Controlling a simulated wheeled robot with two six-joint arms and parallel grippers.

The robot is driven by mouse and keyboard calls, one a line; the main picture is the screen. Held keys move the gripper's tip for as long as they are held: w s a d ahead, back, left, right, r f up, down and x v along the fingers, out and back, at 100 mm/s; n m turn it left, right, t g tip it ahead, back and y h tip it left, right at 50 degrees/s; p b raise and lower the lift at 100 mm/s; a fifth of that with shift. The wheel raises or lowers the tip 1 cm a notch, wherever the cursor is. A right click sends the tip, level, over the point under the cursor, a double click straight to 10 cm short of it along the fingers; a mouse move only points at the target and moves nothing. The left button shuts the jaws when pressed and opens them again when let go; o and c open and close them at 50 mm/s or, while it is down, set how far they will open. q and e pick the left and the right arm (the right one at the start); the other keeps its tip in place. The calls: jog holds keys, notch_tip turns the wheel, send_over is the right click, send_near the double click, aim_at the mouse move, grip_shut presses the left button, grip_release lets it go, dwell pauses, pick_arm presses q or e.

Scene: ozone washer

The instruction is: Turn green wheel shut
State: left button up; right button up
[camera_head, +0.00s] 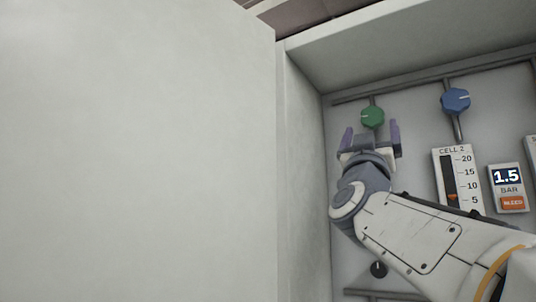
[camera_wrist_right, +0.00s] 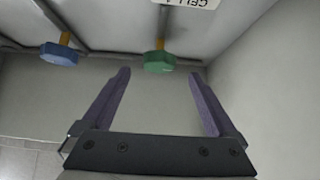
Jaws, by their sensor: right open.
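The green wheel (camera_head: 372,117) is a faceted knob on a pipe at the upper left of the recessed panel. A short pale mark shows on its face. In the right wrist view the green wheel (camera_wrist_right: 159,62) sits ahead of the fingertips, between their lines. My right gripper (camera_head: 370,132) is open and empty, with its purple fingers just below the wheel in the head view. In the right wrist view the gripper (camera_wrist_right: 158,80) shows a clear gap between its fingers. My left gripper is not in view.
A blue wheel (camera_head: 455,101) is right of the green one. A CELL 2 gauge (camera_head: 447,165) and a 1.5 BAR display (camera_head: 508,177) with an orange BLEED button stand lower right. A black knob (camera_head: 378,269) is below. A large pale panel (camera_head: 140,150) fills the left.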

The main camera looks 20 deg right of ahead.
aim_at(372, 113)
jog(key=p+x, duration=0.5)
jog(key=x, duration=0.4)
jog(key=shift+s, duration=0.1)
jog(key=shift+w+d+r+p, duration=0.25)
jog(key=shift+d+p, duration=0.05)
jog(key=shift+p, duration=0.1)
jog(key=c, duration=1.3)
jog(key=shift+n+t+y+b, duration=0.55)
jog(key=shift+n+t+y, duration=0.25)
jog(key=shift+n, duration=0.4)
jog(key=shift+w+a+n+t+y, duration=0.1)
jog(key=shift+n+t+y, duration=0.25)
jog(key=shift+n, duration=0.35)
